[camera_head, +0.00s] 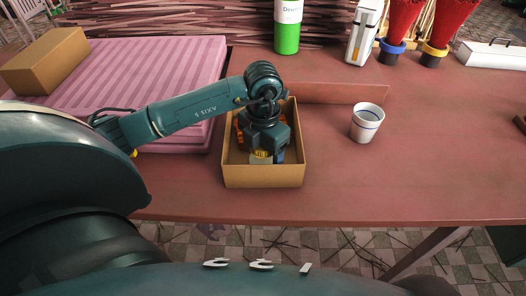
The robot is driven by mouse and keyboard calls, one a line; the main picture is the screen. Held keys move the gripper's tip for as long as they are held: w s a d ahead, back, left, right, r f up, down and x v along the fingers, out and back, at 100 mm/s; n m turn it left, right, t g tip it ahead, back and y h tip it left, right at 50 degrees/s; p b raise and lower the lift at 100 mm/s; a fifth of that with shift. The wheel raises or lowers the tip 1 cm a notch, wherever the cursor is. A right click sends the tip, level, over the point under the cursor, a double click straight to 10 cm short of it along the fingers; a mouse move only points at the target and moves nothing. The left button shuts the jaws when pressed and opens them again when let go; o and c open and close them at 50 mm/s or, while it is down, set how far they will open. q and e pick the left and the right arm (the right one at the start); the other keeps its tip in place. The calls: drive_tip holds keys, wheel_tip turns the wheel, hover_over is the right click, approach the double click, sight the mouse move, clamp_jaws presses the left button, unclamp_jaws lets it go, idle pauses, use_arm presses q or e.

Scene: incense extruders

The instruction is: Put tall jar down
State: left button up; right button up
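An open cardboard box (263,178) stands on the reddish table near its front edge. My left gripper (268,155) points down into the box, and its wrist covers much of the inside. My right gripper is out of view.
Orange items (239,134) show at the box's left side. A white cup with blue bands (367,122) stands to the right. A pink ribbed slab (160,75) with a brown carton (46,62) lies left. The table's right front is clear.

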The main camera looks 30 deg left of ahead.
use_arm(q)
drive_tip(key=shift+r, duration=0.6)
wheel_tip(320, 180, up, 11)
drive_tip(key=shift+r, duration=0.1)
drive_tip(key=shift+s, duration=0.1)
